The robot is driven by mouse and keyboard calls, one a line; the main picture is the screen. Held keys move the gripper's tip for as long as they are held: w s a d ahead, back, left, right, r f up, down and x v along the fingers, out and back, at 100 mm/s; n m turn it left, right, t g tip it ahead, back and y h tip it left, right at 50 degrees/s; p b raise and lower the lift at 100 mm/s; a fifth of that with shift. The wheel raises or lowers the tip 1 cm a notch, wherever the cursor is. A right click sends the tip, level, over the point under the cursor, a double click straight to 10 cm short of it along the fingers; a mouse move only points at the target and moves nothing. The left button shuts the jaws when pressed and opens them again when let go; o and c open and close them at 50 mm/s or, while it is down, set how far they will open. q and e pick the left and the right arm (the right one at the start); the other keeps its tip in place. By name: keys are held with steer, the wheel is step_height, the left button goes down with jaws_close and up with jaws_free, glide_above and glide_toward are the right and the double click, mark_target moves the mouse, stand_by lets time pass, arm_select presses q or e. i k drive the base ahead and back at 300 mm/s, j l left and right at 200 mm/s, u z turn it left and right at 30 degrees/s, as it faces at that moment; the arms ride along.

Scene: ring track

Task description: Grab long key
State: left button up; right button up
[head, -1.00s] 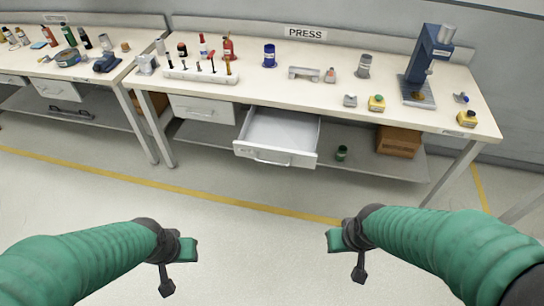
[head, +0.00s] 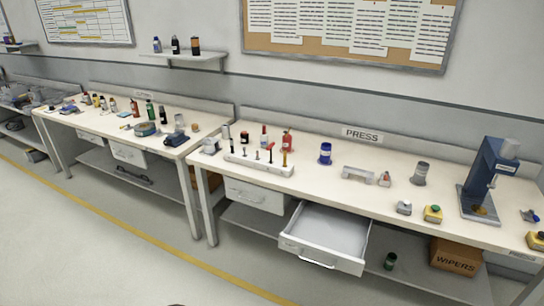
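A white rack (head: 258,164) stands near the front left of the press bench, with several small upright tools in it. Their handles are dark, red and yellow. I cannot tell from this distance whether one of these is the long key, and no other long key is clear to me. Neither of my grippers is in view.
The press bench (head: 330,190) has an open, seemingly empty drawer (head: 325,235) jutting out at its front. A blue press (head: 487,178) stands at the right. A box (head: 455,256) and a green jar (head: 390,261) are on the lower shelf. The floor in front is clear.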

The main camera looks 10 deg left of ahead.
mark_target(270, 147)
steer(key=i+j+u, duration=0.1)
steer(key=i+j, duration=0.2)
steer(key=i, duration=0.25)
steer(key=i+j+u, duration=0.1)
steer(key=i+j, duration=0.2)
steer(key=i, duration=0.25)
steer(key=i+j+u, duration=0.1)
steer(key=i+j, duration=0.15)
steer(key=i, duration=0.35)
steer(key=i+j+u, duration=0.1)
steer(key=i, duration=0.45)
steer(key=i+j+u, duration=0.1)
steer(key=i, duration=0.5)
steer(key=j, duration=0.1)
